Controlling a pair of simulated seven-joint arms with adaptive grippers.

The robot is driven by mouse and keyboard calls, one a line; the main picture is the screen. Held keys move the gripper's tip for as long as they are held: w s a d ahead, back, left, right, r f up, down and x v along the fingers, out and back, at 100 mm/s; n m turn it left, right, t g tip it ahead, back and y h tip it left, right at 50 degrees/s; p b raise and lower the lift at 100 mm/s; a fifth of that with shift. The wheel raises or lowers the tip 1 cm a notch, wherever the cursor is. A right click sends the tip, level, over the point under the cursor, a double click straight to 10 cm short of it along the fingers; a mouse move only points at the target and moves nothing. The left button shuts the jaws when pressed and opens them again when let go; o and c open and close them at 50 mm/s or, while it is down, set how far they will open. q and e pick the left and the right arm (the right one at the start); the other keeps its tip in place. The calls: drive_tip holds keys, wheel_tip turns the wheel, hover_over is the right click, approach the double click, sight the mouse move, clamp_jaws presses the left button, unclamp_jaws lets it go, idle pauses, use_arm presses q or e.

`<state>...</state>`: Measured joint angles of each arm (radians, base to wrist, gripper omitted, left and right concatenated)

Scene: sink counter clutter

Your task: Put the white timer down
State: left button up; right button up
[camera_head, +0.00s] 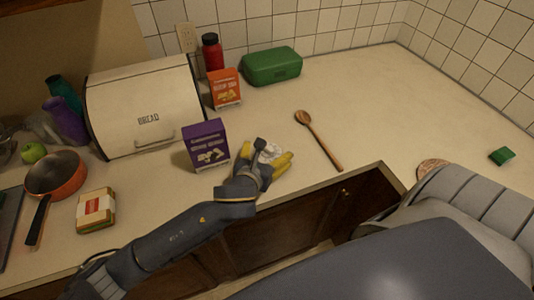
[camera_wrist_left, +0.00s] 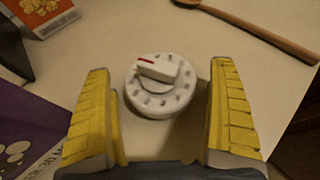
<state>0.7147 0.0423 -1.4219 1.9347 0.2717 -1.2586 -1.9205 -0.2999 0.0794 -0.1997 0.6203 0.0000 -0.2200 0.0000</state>
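The white timer (camera_wrist_left: 160,88) is a round dial with a red mark on its knob, face up on the counter. In the head view the timer (camera_head: 272,150) shows only partly, by the yellow fingers. My left gripper (camera_head: 279,168) is low over the counter near its front edge. In the left wrist view its yellow fingers (camera_wrist_left: 165,120) stand apart on either side of the timer, with a gap at both sides, so it is open. The timer lies just beyond and between the fingertips. My right gripper is not in view.
A purple box (camera_head: 206,146) stands close to the left of the left gripper. A wooden spoon (camera_head: 320,140) lies to its right. An orange box (camera_head: 225,90), a bread box (camera_head: 146,105) and a green case (camera_head: 272,66) stand behind. The counter right of the spoon is largely clear.

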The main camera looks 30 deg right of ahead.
use_arm(q)
drive_tip(key=shift+r, duration=0.1)
drive_tip(key=shift+s+a+r, duration=0.1)
drive_tip(key=v, duration=1.1)
drive_tip(key=shift+s+a+r, duration=0.15)
drive_tip(key=shift+s+a, duration=0.05)
drive_tip(key=shift+a, duration=0.05)
